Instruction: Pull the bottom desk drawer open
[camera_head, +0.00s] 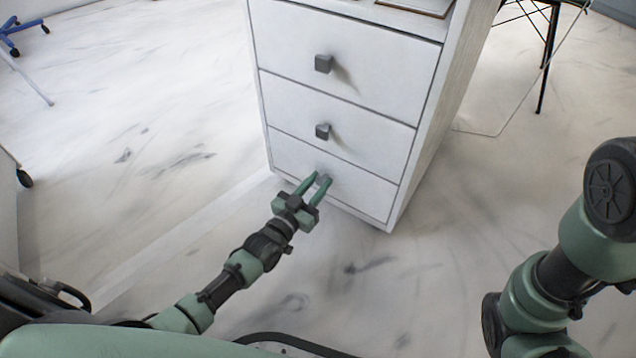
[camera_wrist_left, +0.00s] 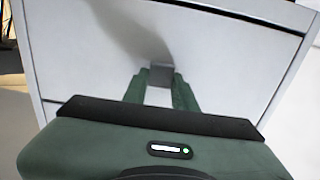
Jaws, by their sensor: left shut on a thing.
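The white bottom drawer (camera_head: 358,190) is the lowest of three in the desk's drawer unit, and its front looks flush with the unit. My left gripper (camera_head: 321,178) is at this drawer, with its green fingers shut on the small grey knob. In the left wrist view the knob (camera_wrist_left: 160,75) sits between the tips of my left gripper (camera_wrist_left: 161,78), in front of the white bottom drawer (camera_wrist_left: 100,50). In the head view the fingers mostly hide the knob. My right arm shows at the right edge, but its gripper is out of view.
The middle drawer (camera_head: 350,118) and top drawer (camera_head: 375,58) above look closed, each with a dark square knob. A black-legged chair (camera_head: 548,60) stands behind at the right. A blue wheeled base (camera_head: 12,35) is far left. The marbled floor (camera_head: 180,130) before the unit is clear.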

